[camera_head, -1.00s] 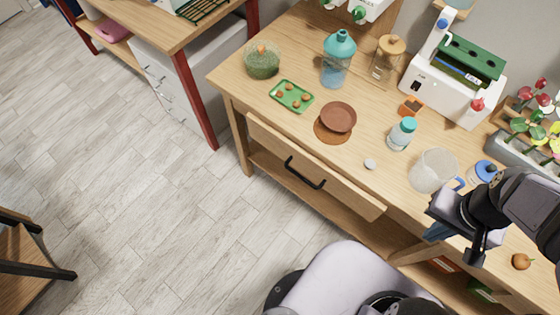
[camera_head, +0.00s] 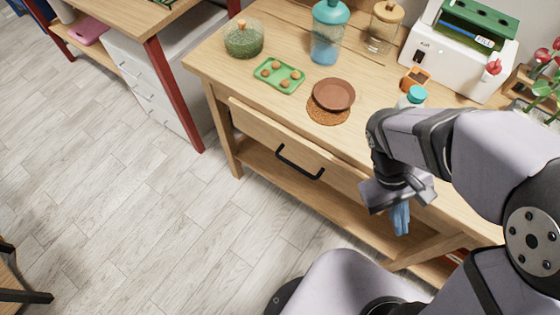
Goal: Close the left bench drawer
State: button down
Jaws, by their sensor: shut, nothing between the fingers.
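The left bench drawer (camera_head: 262,138) is a pale wood front with a black bar handle (camera_head: 300,162), under the left part of the wooden bench top (camera_head: 215,75). Its front appears to stand slightly proud of the bench edge, a little open; the exact gap is hard to see. My gripper (camera_head: 400,218) points down in front of the bench, right of the handle, by the drawer's right end. Its blue fingers are shut and empty. My wrist hides the right end of the drawer front, so I cannot tell whether the fingers touch it.
On the bench stand a green-filled glass jar (camera_head: 243,38), a green tray (camera_head: 279,75), a brown saucer (camera_head: 333,94), a teal-capped bottle (camera_head: 328,35), a corked jar (camera_head: 384,28) and a white machine (camera_head: 455,50). The floor (camera_head: 120,210) left of the bench is clear.

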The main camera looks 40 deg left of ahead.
jog(key=a+f+n+t+h+b, duration=0.3)
jog(key=a+f+n+b, duration=0.2)
jog(key=f+b, duration=0.15)
jog(key=n+t+y+b, duration=0.9)
jog(key=n+t+b, duration=0.55)
jog(key=n, duration=0.65)
send_near(277, 143)
jog(key=shift+t, duration=0.75)
jog(key=w, duration=0.1)
jog(key=w+f+b, duration=0.1)
jog(key=w, duration=0.3)
jog(key=shift+w+f+b, duration=0.1)
jog(key=shift+f+b, duration=0.15)
jog(key=shift+b, duration=0.15)
jog(key=shift+w+r, duration=0.1)
jog(key=shift+w, duration=0.5)
